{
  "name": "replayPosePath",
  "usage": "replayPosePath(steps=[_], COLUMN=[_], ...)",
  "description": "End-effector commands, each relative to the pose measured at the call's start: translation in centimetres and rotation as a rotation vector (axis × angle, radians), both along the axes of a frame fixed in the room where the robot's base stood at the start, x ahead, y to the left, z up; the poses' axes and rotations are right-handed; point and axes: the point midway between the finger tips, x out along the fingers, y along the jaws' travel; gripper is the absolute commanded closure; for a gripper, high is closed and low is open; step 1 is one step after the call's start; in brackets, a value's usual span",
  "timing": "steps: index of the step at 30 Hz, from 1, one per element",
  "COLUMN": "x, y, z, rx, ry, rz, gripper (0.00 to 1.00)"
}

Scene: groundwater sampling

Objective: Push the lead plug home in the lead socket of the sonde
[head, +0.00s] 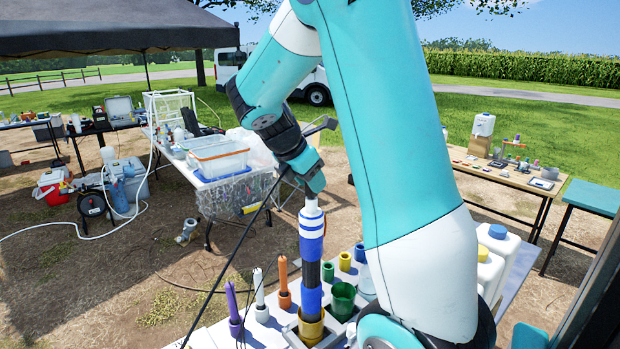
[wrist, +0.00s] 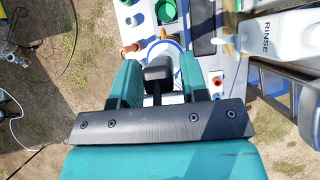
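The sonde (head: 311,247), a tall cylinder with white, blue and black bands, stands upright in a yellow cup (head: 311,328). My gripper (head: 312,182) is right above its top, pointing down. In the wrist view, the black lead plug (wrist: 158,70) sits between the two teal fingers of my gripper (wrist: 161,76), which look closed on it. The sonde's white and blue top (wrist: 174,47) shows just beyond the plug. The plug's lower end and the lead socket are hidden, so I cannot tell how deep the plug sits. A black lead (head: 236,268) slopes down to the left.
Purple (head: 232,300), white (head: 259,287) and orange (head: 283,274) probes stand left of the sonde. A green cup (head: 343,300) is close on its right. A bottle marked RINSE (wrist: 272,34) stands at the right of the wrist view. White jugs (head: 497,250) are behind my arm.

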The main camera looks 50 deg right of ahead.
Motion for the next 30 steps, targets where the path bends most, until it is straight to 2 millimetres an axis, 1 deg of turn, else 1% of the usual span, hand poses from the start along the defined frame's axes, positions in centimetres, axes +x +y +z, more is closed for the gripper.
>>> replayPosePath(steps=[1, 2, 10, 14, 17, 27, 30], x=[0.0, 0.0, 0.0, 0.3, 0.5, 1.6, 1.8], y=[0.0, 0.0, 0.1, 0.6, 1.5, 6.0, 7.1], z=[0.0, 0.0, 0.1, 1.0, 2.4, 10.1, 12.1], rx=[0.000, 0.000, 0.000, -0.002, -0.001, 0.000, -0.001], ry=[0.000, 0.000, -0.001, -0.003, -0.005, -0.005, -0.003], rz=[0.000, 0.000, 0.001, 0.004, 0.005, 0.005, 0.003], gripper=[0.47, 0.45, 0.45, 0.45, 0.45, 0.45, 0.45])
